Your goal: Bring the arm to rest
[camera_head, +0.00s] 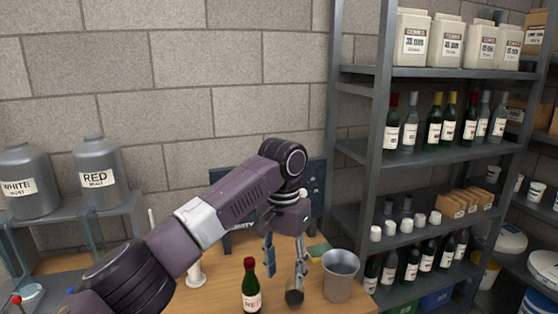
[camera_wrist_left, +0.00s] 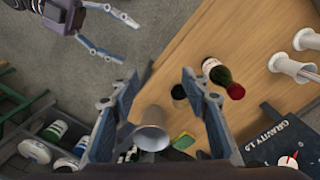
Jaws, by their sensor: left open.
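My left arm reaches from the lower left over the wooden table (camera_head: 215,297) in the head view. Its gripper (camera_head: 285,264) points down, open and empty, above the table near the back board (camera_head: 316,190). In the left wrist view its two fingers (camera_wrist_left: 160,85) stand wide apart with nothing held between them. My right gripper (camera_wrist_left: 130,38) shows at the top left of the left wrist view, its fingers apart and empty, over the grey floor. It is not in the head view.
Near the left gripper stand a red-capped bottle (camera_head: 251,292), a small dark cup (camera_head: 294,298), a grey metal bucket (camera_head: 340,277) and a yellow-green sponge (camera_head: 318,252). A white stand (camera_head: 194,272) is left of them. A bottle shelf (camera_head: 440,149) rises at right; grey tanks (camera_head: 99,175) stand left.

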